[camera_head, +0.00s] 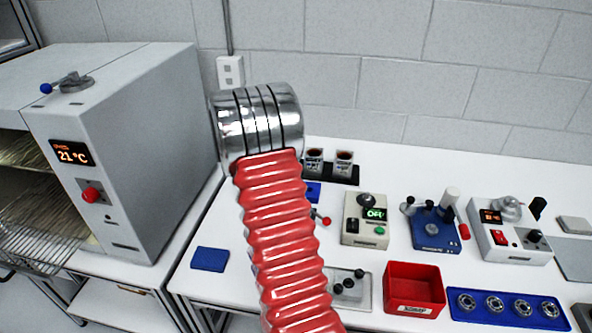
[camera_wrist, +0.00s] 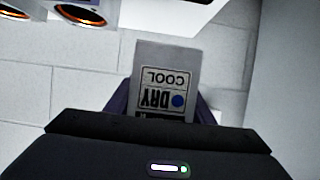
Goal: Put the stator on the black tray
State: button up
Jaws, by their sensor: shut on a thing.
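My gripper (camera_wrist: 160,105) is shut on a pale block with a printed label, upside down in the wrist view. The label reads COOL and DRY beside a blue dot. I take this block to be the stator (camera_wrist: 165,62); its far side is hidden. In the head view my arm's red sleeve and chrome end hide the gripper and the stator. The black tray (camera_head: 349,180) lies against the back wall, just right of my arm. Two similar labelled pieces (camera_head: 314,162) (camera_head: 344,162) with reddish tops stand on it. Its left part is hidden by my arm.
A grey oven (camera_head: 150,150) reading 21 °C stands at the left. On the white table are a grey tester (camera_head: 366,222), a blue device (camera_head: 434,232), another control box (camera_head: 505,240), a red bin (camera_head: 414,290) and a blue tray (camera_head: 454,312) of metal rings.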

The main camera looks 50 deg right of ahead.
jog(key=shift+f, duration=3)
jog(key=shift+f, duration=0.15)
jog(key=shift+f, duration=1.75)
jog(key=shift+f, duration=0.1)
jog(key=o, duration=1.5)
jog(key=shift+o, duration=0.2)
